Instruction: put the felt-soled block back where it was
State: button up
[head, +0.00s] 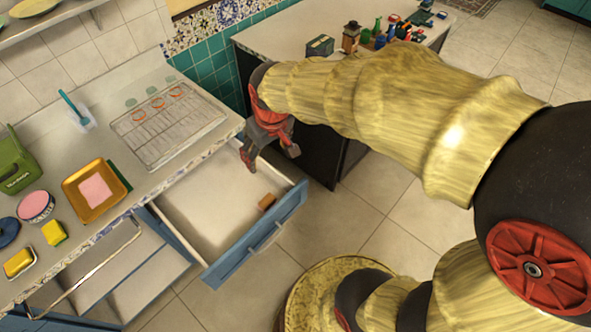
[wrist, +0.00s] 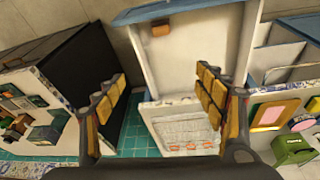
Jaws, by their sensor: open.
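A small orange-brown block (head: 267,202) lies inside an open drawer (head: 215,203), near the drawer's blue front panel. I take it for the felt-soled block, though its sole cannot be made out. It also shows in the wrist view (wrist: 160,28) at the upper middle, beyond the fingertips. My gripper (head: 270,158) is above the back right part of the drawer, apart from the block. In the wrist view my gripper (wrist: 163,88) has its fingers wide apart with nothing between them.
The counter (head: 75,150) holds a wire rack tray (head: 165,125), a gold tray (head: 95,190), a pink-topped tub (head: 36,206), a green box (head: 15,165) and sponges. A second counter (head: 290,35) at the back carries bottles and small boxes. Another pulled-out compartment (head: 150,260) stands left of the drawer.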

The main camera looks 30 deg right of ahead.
jog(key=s+r+m+t, duration=0.1)
jog(key=s+r+t, duration=0.1)
jog(key=s+r, duration=0.8)
jog(key=s, duration=0.4)
jog(key=shift+s+m+t, duration=0.3)
jog(key=shift+s, duration=0.1)
jog(key=shift+c, duration=0.6)
